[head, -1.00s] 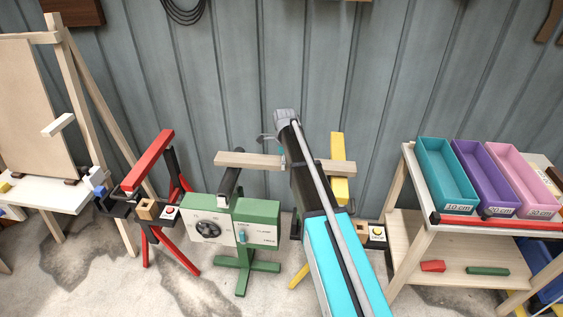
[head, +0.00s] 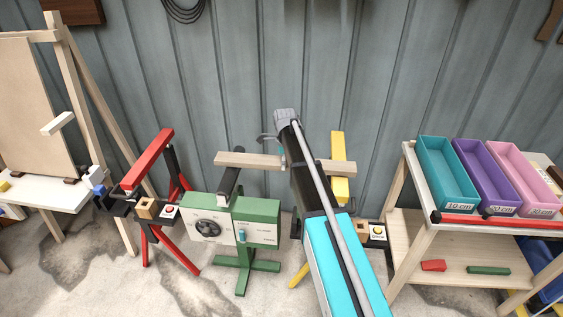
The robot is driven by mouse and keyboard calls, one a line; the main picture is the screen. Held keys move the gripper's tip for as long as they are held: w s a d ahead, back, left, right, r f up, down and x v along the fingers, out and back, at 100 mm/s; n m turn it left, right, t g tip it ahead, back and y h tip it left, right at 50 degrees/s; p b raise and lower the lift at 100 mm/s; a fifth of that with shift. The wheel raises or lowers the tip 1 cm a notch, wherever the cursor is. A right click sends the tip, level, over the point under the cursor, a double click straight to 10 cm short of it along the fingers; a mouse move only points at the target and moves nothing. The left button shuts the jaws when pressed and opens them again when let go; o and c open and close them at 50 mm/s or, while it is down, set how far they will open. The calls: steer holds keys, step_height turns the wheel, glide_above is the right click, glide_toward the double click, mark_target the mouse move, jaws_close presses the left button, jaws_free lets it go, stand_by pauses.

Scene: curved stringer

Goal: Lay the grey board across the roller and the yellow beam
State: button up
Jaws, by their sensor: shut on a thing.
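The board (head: 248,160) looks pale greyish-tan and lies roughly level, spanning from left of the roller to just past the yellow beam. The dark roller (head: 230,187) sits on a green stand, its far end under the left part of the board. The yellow beam (head: 338,185) is on the right, and the board's right end crosses in front of it. My gripper (head: 285,160) is mostly hidden behind my arm at the board's middle, shut on the board. I cannot tell whether the board touches the roller or the beam.
A red beam on a red trestle (head: 148,162) stands left of the green stand (head: 257,220). A bench with teal (head: 447,182), purple and pink trays is at the right. An easel (head: 88,110) stands at the far left. A corrugated wall is close behind.

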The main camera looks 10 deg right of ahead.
steer(key=shift+f+b, duration=0.3)
steer(key=shift+f, duration=0.05)
steer(key=o, duration=1)
steer(key=shift+s+r, duration=0.1)
